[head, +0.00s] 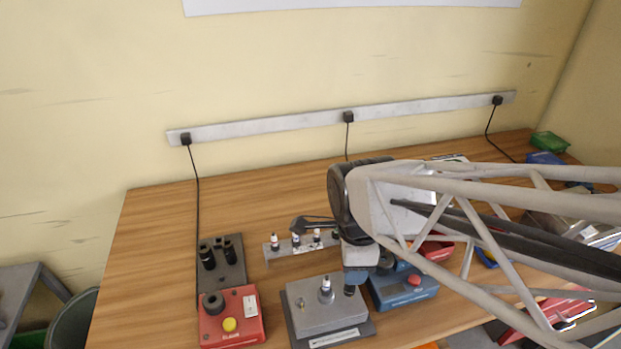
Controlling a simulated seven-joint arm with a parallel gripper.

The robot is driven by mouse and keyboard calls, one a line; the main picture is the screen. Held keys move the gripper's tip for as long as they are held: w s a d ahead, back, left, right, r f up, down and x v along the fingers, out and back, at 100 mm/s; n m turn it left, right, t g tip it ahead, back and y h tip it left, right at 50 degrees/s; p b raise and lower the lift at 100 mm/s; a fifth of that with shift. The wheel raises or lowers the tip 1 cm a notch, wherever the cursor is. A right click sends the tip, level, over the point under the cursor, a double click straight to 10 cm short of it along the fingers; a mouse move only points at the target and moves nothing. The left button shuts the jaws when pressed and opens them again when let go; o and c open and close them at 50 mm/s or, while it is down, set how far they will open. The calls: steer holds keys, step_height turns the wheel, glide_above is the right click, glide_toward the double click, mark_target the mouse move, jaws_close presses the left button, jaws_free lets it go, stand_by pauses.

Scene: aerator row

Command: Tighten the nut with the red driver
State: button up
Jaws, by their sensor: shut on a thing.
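A red box (231,318) with a yellow button and a dark round socket on top stands at the front left; it is the red unit nearest the task's driver, though its label is too small to read. A grey block (330,310) on a dark base stands at centre front, with an upright metallic fitting (326,290) on top. My gripper (352,286) points down just right of this fitting, apart from it in the picture. It is shut on a small dark piece, mostly hidden by the fingers; I cannot tell what it is. No separate nut is clear.
A blue box (405,291) with a red button stands close right of my gripper. Behind the grey block, a rack (291,249) holds several small black-and-white pieces. A dark plate (229,263) with black cylinders stands left. My arm hides much of the right side.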

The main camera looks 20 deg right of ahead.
steer(key=m, duration=0.3)
steer(key=shift+m, duration=2.4)
steer(key=o, duration=1.3)
steer(key=shift+c, duration=0.2)
steer(key=shift+n, duration=0.3)
steer(key=n, duration=0.6)
